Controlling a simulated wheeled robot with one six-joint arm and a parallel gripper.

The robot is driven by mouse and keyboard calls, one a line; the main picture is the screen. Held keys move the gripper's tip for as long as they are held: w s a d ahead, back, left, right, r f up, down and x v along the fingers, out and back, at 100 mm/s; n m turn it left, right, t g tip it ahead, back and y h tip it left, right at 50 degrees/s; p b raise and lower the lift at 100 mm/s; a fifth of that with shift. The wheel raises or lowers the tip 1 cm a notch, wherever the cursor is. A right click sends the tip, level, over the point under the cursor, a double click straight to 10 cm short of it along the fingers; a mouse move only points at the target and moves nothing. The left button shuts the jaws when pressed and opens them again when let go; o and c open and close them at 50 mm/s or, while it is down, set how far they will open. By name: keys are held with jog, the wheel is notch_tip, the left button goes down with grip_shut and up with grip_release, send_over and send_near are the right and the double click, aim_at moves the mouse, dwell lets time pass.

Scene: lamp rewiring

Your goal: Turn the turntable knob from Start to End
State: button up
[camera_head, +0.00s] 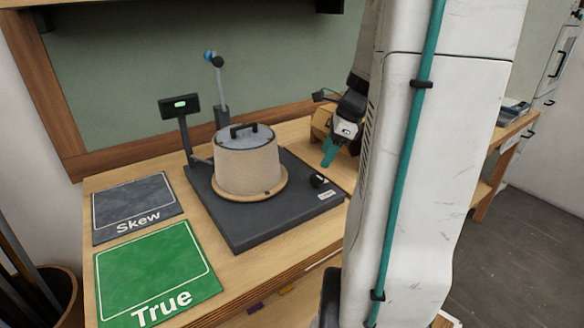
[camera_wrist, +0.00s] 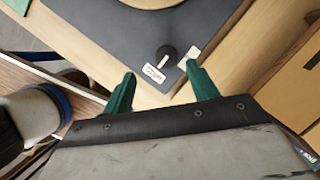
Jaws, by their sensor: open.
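The turntable knob (camera_head: 319,181) is a small black knob on the near right corner of the dark turntable base (camera_head: 270,232). In the wrist view the knob (camera_wrist: 166,55) has a pointer arm and stands between two white labels (camera_wrist: 154,73), whose text I cannot read. A beige lampshade (camera_head: 247,165) sits on the turntable's wooden disc (camera_head: 262,199). My gripper (camera_head: 331,152) has green fingers and is open and empty, above and to the right of the knob. In the wrist view my gripper's fingertips (camera_wrist: 160,76) are spread either side of the base's corner, apart from the knob.
A grey Skew mat (camera_head: 138,200) and a green True mat (camera_head: 160,272) lie at the left of the bench. A post with a small display (camera_head: 180,105) and a jointed stand (camera_head: 221,85) rise behind the turntable. A cardboard-coloured box (camera_wrist: 290,85) stands at the right.

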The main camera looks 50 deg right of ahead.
aim_at(317, 176)
jog(key=shift+m, duration=0.5)
jog(key=x, duration=0.2)
jog(key=d+x, duration=0.1)
jog(key=x, duration=0.5)
jog(key=shift+s+d+f, duration=0.15)
jog(key=shift+s, duration=0.05)
jog(key=c, duration=1)
